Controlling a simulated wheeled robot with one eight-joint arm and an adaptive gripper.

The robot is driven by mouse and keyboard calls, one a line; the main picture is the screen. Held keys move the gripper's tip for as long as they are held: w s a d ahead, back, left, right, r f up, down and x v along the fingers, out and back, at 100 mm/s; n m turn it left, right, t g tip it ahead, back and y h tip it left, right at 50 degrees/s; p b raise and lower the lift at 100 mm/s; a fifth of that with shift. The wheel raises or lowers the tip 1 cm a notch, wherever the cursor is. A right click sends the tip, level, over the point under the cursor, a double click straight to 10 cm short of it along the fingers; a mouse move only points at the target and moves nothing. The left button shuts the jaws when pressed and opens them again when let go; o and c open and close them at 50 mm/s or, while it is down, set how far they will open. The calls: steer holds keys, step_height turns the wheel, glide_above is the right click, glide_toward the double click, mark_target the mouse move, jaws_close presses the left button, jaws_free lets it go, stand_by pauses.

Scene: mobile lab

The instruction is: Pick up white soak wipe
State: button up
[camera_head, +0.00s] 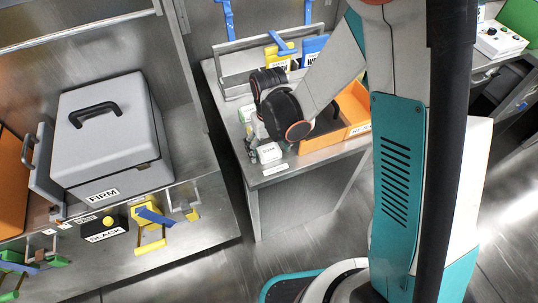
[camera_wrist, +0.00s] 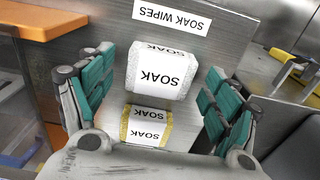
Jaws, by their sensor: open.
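The white soak wipe (camera_wrist: 162,72) is a small white block with a SOAK label, lying on the metal table. In the wrist view it lies between the two teal-padded fingers of my gripper (camera_wrist: 157,80), which is open. I cannot tell whether either finger touches it. A yellow-edged block with a SOAK label, the yellow wipe (camera_wrist: 147,127), lies closer to my palm. In the head view the white wipe (camera_head: 269,153) is near the table's front edge, and my wrist hides part of the area behind it.
A SOAK WIPES label (camera_wrist: 182,17) is on the table beyond the white wipe. An orange bin (camera_head: 340,118) stands just right of my gripper in the head view. A grey FIRM case (camera_head: 108,135) and a black SLACK box (camera_head: 104,229) are on the left bench.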

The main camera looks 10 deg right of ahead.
mark_target(269, 150)
steer(key=shift+f, duration=0.45)
steer(key=shift+r, duration=0.1)
steer(key=c, duration=1)
steer(key=shift+o, duration=0.2)
steer(key=shift+r, duration=0.15)
step_height(269, 150, up, 20)
steer(key=p, duration=0.6)
steer(key=shift+p, duration=0.4)
steer(key=shift+c, duration=0.3)
